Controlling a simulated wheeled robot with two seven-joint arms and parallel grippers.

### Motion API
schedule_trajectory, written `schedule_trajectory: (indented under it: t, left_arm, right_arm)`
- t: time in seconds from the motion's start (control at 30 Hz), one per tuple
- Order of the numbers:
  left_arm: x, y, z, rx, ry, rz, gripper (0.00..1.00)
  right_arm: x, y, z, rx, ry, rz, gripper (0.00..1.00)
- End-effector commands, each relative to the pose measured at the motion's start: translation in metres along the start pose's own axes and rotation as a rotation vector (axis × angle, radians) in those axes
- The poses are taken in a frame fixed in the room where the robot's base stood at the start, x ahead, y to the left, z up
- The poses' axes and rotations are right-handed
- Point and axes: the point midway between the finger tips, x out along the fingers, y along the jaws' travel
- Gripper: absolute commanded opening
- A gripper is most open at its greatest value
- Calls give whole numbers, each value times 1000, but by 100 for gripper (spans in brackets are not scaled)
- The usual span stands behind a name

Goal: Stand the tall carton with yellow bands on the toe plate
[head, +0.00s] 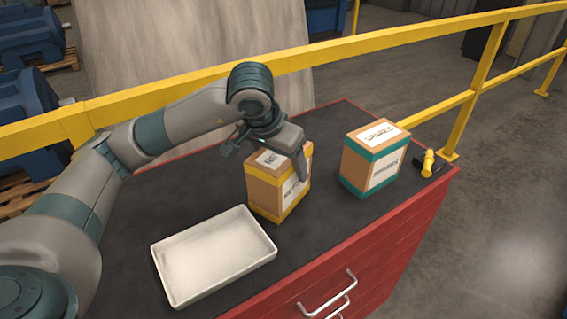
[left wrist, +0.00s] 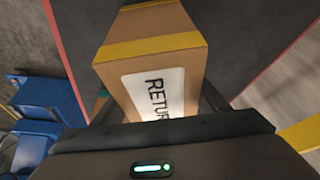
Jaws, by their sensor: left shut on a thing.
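The tall carton with yellow bands (head: 264,191) is brown with white labels and stands upright on the dark cabinet top, or very close to it. My left gripper (head: 282,158) reaches down over it from above and is shut on its upper part. One finger shows against the carton's right side; the other is mostly hidden. In the left wrist view the carton (left wrist: 150,62) fills the space ahead of the gripper, with a white label on the face toward the camera. I cannot make out a toe plate in either view. My right gripper is not in view.
A carton with teal bands (head: 364,165) stands to the right, with a yellow-handled tool (head: 428,162) beyond it. An empty white tray (head: 212,258) lies in front of the yellow-banded carton, to the left. The red cabinet (head: 375,262) has a yellow railing (head: 385,50) behind it.

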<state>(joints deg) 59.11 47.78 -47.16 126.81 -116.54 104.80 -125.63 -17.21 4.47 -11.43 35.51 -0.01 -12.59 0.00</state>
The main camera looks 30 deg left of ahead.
Motion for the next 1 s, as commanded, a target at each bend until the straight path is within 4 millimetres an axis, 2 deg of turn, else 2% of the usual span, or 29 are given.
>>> schedule_trajectory:
  t: [0.03, 0.1, 0.63, 0.77, 1.0]
  left_arm:
    - [0, 0, 0, 0, 0, 0, 72]
    - [0, 0, 0, 0, 0, 0, 86]
    - [-4, 0, -1, 0, 2, 0, 86]
    - [-17, 0, -2, 1, 4, 1, 86]
    - [-53, 0, -2, 0, 6, 0, 86]
  right_arm:
    - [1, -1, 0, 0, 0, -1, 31]
    - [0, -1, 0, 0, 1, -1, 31]
    - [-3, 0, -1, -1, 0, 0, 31]
    - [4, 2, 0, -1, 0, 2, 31]
    - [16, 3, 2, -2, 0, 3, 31]
